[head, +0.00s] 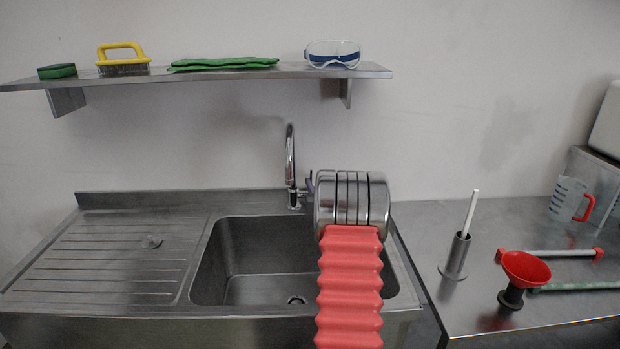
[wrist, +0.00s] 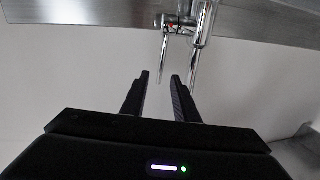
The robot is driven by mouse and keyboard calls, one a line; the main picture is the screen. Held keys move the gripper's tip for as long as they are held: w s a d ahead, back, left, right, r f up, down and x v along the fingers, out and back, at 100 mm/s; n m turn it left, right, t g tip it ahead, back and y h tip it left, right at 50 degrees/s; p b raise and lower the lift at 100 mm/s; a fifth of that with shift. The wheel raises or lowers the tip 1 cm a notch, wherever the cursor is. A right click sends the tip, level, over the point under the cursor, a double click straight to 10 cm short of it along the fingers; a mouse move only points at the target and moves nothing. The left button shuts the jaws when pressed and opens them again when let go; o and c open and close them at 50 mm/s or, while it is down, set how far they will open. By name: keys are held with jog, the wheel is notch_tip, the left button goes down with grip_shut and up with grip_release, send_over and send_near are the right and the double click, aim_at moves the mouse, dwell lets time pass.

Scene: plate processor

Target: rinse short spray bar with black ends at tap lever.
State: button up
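The chrome tap (head: 291,160) stands at the back of the sink; it also shows in the wrist view (wrist: 204,30). A thin lever (wrist: 165,45) with a red mark at its joint sits beside the tap in the wrist view. My gripper (wrist: 160,73) is open, with nothing between its black fingers, and points toward the tap and lever. No short spray bar with black ends can be made out for certain. A greenish bar (head: 580,287) lies on the right counter, its near end partly behind the funnel.
The sink basin (head: 265,250) is empty, with a ribbed drainboard (head: 100,265) on its left. A red funnel (head: 525,268), a bar with red ends (head: 548,253), a metal holder with white stick (head: 457,255) and a jug (head: 567,197) stand right. A shelf (head: 215,75) hangs above.

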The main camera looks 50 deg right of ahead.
aim_at(311, 176)
jog(key=shift+x, duration=3.2)
jog(key=shift+c, duration=0.3)
grip_shut()
